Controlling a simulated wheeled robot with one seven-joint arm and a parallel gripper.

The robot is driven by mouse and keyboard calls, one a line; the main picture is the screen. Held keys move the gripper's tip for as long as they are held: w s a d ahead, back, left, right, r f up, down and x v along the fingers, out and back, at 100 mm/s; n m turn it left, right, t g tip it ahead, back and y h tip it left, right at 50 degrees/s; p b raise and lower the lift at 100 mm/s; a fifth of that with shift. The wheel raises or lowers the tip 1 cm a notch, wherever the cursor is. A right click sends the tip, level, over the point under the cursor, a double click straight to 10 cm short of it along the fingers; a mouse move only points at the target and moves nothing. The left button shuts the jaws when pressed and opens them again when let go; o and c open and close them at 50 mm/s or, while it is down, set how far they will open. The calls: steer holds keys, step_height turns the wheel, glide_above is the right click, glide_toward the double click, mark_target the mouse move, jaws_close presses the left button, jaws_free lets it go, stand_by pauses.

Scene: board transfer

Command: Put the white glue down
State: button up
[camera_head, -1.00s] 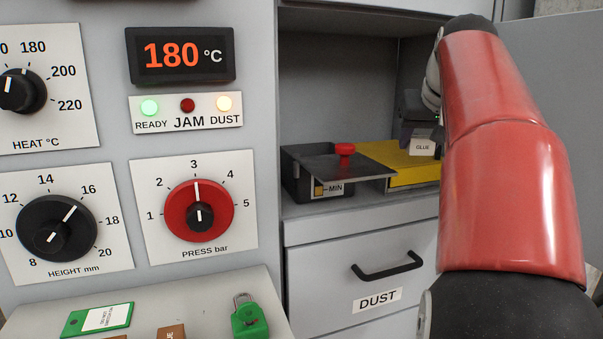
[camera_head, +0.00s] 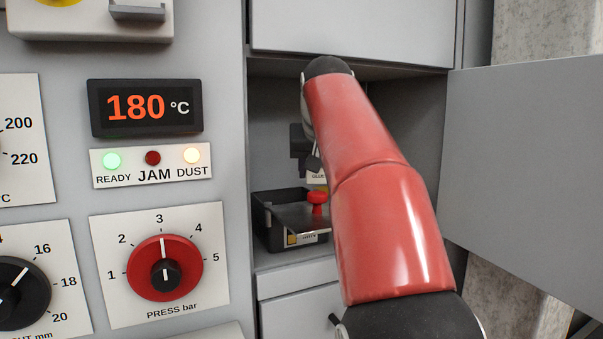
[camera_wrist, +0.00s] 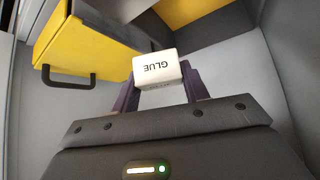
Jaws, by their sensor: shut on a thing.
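The white glue block (camera_wrist: 158,68), with the printed word GLUE upside down, sits between the two purple fingers of my gripper (camera_wrist: 160,88) in the wrist view. My gripper is shut on it. In the head view my gripper (camera_head: 305,152) is inside the open cabinet bay, in the picture just above a black tray. Only a small pale piece of the glue (camera_head: 317,178) shows there; my red arm hides the rest. The glue appears held up, clear of any surface.
The black tray (camera_head: 262,222) has a grey lid with a red knob (camera_head: 317,197). A yellow box with a black handle (camera_wrist: 68,78) is at the wrist view's left. A grey cabinet door (camera_head: 530,180) stands open at right. My arm covers much of the bay.

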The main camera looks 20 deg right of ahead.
steer(key=shift+w+a+f, duration=0.4)
steer(key=shift+w+a, duration=0.25)
steer(key=shift+w+a+f, duration=0.35)
steer(key=shift+w+a, duration=0.25)
steer(key=shift+f+b, duration=0.65)
steer(key=o, duration=1.1)
steer(key=shift+c, duration=0.2)
steer(key=shift+r, duration=0.1)
